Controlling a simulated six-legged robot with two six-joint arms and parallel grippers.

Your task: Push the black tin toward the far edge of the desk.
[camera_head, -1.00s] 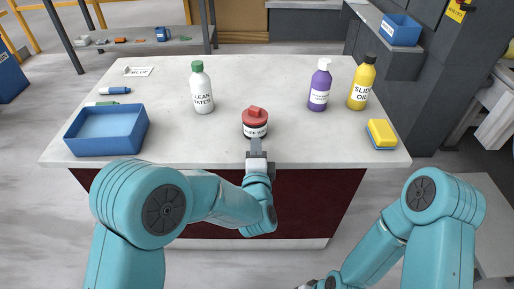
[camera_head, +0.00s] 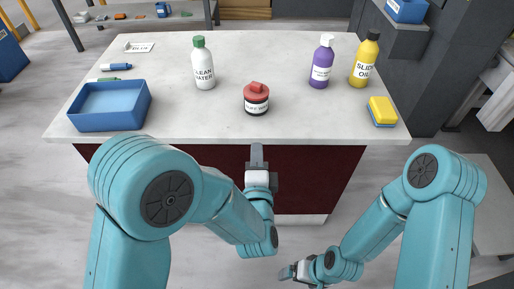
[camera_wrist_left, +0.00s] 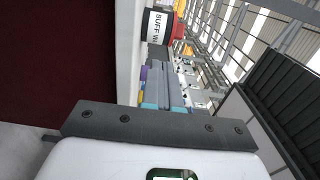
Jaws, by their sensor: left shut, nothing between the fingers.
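The black tin (camera_head: 256,104) has a red lid with a knob and a white label. It stands upright on the pale stone desk (camera_head: 180,120), a little back from the near edge. In the left wrist view the tin (camera_wrist_left: 157,27) shows at the top, its label partly cut off. My left gripper (camera_head: 257,152) is shut and empty, just off the near edge, below the tin in the picture and apart from it. My right gripper (camera_head: 290,272) is low, well in front of the desk; its jaws are too small to judge.
A blue tray (camera_head: 108,123) is at the left. A white bottle (camera_head: 204,75), a purple bottle (camera_head: 321,70) and a yellow bottle (camera_head: 363,68) stand farther back. A yellow sponge (camera_head: 382,110) lies at the right. The desk behind the tin is clear to the far edge.

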